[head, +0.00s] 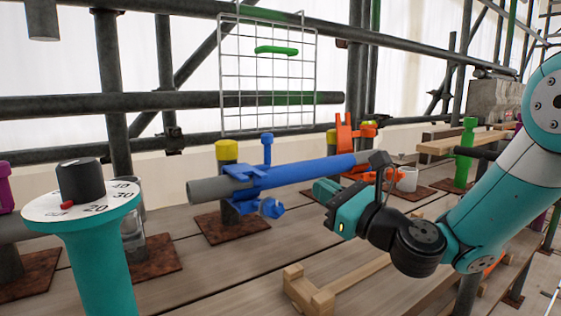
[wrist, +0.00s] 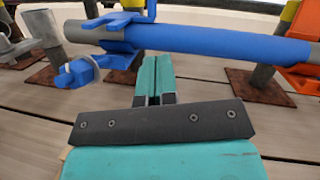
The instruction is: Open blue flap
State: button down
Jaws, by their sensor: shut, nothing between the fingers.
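A grey pipe (head: 205,190) carries a long blue sleeve (head: 310,168) and a blue clamp (head: 244,172). The clamp has an upright blue peg (head: 267,148) above and a lower blue piece with a round knob (head: 268,207) hanging below the pipe. I cannot tell for certain which blue part is the flap. The wrist view shows the sleeve (wrist: 215,44) across the top, the clamp (wrist: 122,18) at upper left and the hanging piece (wrist: 76,73) at left. My gripper (head: 318,188) is shut and empty, just right of the hanging piece and apart from it; its teal fingertips (wrist: 154,60) point towards the sleeve.
A yellow-capped post (head: 227,152) stands behind the clamp. A teal dial post (head: 85,215) is at front left. A wire grid (head: 268,75) with a green handle hangs behind. An orange fixture (head: 350,135) and a white mug (head: 407,179) are beyond my gripper. A wooden frame (head: 320,290) lies in front.

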jog(key=s+r+p+x, duration=0.1)
jog(key=r+p+x, duration=0.1)
jog(key=p+x, duration=0.9)
jog(key=shift+w+a+r, duration=0.35)
jog(key=shift+a+r, duration=0.1)
jog(key=shift+r, duration=0.05)
jog(key=shift+r+p, duration=0.15)
jog(key=shift+p, duration=0.35)
jog(key=p, duration=0.2)
jog(key=shift+w+r+h+p, duration=0.1)
jog(key=shift+r+h+p, duration=0.1)
jog(key=shift+h+p, duration=0.1)
